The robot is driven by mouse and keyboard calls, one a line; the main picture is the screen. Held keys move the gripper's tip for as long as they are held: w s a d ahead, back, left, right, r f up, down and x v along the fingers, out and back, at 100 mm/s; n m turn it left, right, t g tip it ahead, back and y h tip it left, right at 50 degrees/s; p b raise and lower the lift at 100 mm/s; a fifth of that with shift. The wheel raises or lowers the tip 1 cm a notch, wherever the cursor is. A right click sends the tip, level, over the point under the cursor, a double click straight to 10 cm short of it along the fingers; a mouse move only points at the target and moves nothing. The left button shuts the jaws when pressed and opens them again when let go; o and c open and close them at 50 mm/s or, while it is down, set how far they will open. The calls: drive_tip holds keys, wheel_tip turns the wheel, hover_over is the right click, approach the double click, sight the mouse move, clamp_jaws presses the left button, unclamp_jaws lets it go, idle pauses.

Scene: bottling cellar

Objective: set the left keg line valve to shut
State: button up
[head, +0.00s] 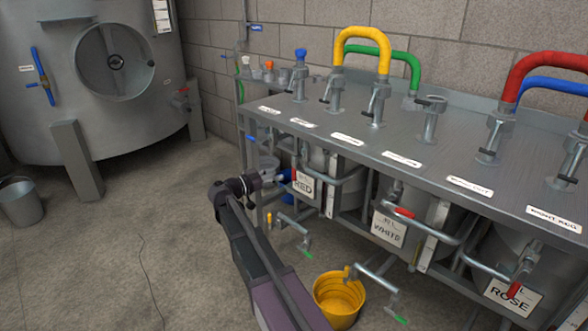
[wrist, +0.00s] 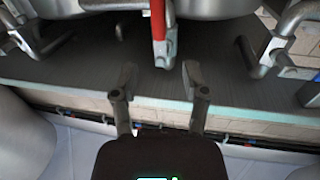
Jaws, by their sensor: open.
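The left keg (head: 318,165) stands under the bench with a card reading RED, and a grey pipe (head: 348,178) runs across its front. My gripper (head: 268,174) is beside the left end of the bench, close to the RED keg. In the wrist view my gripper (wrist: 159,80) is open and empty, apart from the handle.
The WHITE keg's red handle (head: 404,212) and the ROSE keg's red handle (head: 514,290) are farther right. The steel bench (head: 420,135) overhangs the kegs. A yellow bucket (head: 338,300) stands below. The floor to the left is mostly clear.

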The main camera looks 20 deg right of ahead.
sight(294, 169)
drive_tip(key=shift+w+d, duration=0.2)
drive_tip(key=shift+d, duration=1.1)
drive_tip(key=shift+w+d, duration=0.15)
drive_tip(key=shift+d, duration=1.1)
drive_tip(key=shift+w+d, duration=0.2)
drive_tip(key=shift+d, duration=1.1)
clamp_jaws()
